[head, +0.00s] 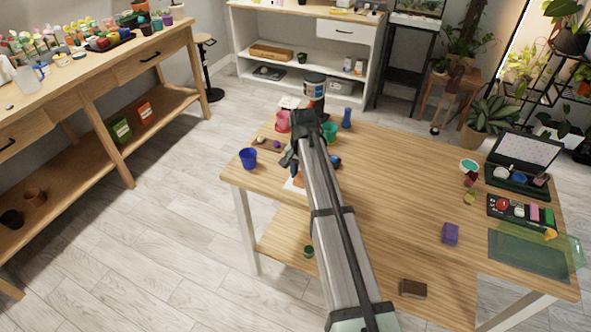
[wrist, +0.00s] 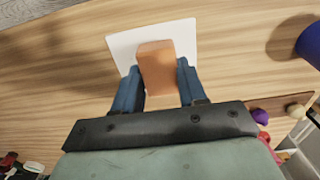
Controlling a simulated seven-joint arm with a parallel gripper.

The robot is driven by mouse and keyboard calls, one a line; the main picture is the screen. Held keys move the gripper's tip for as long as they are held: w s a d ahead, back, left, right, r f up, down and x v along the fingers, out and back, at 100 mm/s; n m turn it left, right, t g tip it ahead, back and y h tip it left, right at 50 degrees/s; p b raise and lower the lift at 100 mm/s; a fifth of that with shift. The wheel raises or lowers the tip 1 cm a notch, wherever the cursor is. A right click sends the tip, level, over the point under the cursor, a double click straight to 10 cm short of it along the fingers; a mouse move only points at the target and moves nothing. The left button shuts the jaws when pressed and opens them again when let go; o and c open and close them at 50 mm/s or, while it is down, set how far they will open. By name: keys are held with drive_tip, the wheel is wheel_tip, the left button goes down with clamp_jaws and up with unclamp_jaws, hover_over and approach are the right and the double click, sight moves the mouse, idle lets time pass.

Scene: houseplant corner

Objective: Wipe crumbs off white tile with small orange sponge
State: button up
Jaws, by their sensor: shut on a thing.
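The small orange sponge (wrist: 157,68) is held between the two blue fingers of my gripper (wrist: 158,75) in the wrist view. My gripper is shut on its sides. The white tile (wrist: 122,46) lies flat on the wooden table beyond and under the sponge, its lower part hidden by the sponge and fingers. I cannot tell whether the sponge touches the tile. No crumbs can be made out on the visible part. In the head view, my arm hides most of this, with only a sliver of the tile (head: 291,185) showing.
A blue cup (head: 248,158) stands near the table's left edge, also in the wrist view (wrist: 311,42). A pink pot (head: 283,121), teal pot (head: 330,133) and blue bottle (head: 347,117) stand nearby. A purple block (head: 450,234) and brown block (head: 413,289) lie right. The table's middle is clear.

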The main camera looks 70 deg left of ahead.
drive_tip(key=w+d, duration=0.2)
drive_tip(key=d, duration=0.1)
drive_tip(key=shift+w, duration=0.4)
drive_tip(key=shift+s+a, duration=2.4)
drive_tip(key=shift+a, duration=0.15)
drive_tip(key=shift+s+a+r, duration=0.1)
drive_tip(key=shift+s, duration=0.05)
wheel_tip(320, 180, up, 8)
